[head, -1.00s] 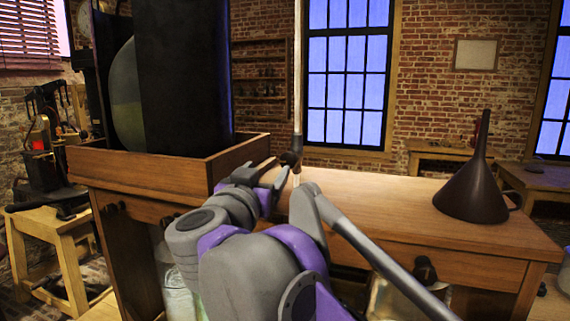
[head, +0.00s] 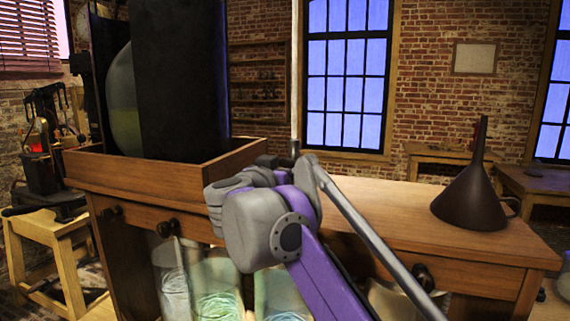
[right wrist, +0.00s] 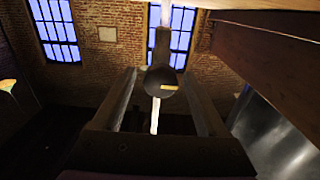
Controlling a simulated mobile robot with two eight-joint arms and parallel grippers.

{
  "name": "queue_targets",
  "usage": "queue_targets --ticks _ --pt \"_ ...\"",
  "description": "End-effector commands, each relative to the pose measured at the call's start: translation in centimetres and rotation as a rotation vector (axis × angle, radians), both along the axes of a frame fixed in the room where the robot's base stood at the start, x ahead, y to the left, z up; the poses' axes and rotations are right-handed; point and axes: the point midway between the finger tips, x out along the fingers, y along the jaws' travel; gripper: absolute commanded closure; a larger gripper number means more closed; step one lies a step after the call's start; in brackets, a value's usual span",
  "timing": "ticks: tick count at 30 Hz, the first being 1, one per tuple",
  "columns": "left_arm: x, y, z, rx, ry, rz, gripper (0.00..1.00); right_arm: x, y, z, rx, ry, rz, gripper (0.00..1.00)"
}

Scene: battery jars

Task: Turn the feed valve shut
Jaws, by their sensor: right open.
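The feed valve appears in the right wrist view as a dark round knob (right wrist: 162,82) with a small yellow mark, on an upright pipe. In the head view a dark fitting (head: 295,149) shows on the thin upright pipe (head: 296,70) behind the bench. My right gripper (right wrist: 160,76) is open, with one finger on each side of the knob in the right wrist view. I cannot tell whether either finger touches it. In the head view my right arm hides most of this gripper. My left gripper is not in view.
A wooden bench (head: 390,205) carries a dark funnel (head: 473,195) at right and a wooden tray (head: 110,162) with a tall black panel (head: 180,80) at left. Glass jars (head: 215,290) with pale coils stand below. The bench top between tray and funnel is mostly clear.

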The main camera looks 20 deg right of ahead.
Motion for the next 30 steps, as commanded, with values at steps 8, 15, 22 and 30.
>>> queue_targets --ticks 8,15,22,30 --pt "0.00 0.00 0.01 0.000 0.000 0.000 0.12 0.20 -0.08 -0.03 0.000 0.000 0.001 0.25" --pt "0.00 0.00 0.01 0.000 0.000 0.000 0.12 0.17 -0.08 -0.03 0.000 0.000 0.001 0.64" --pt "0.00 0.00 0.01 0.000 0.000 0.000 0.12 0.16 -0.08 -0.03 0.000 0.000 0.001 1.00" --pt "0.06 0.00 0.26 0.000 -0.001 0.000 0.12 0.15 -0.09 0.03 0.019 -0.013 0.001 1.00"
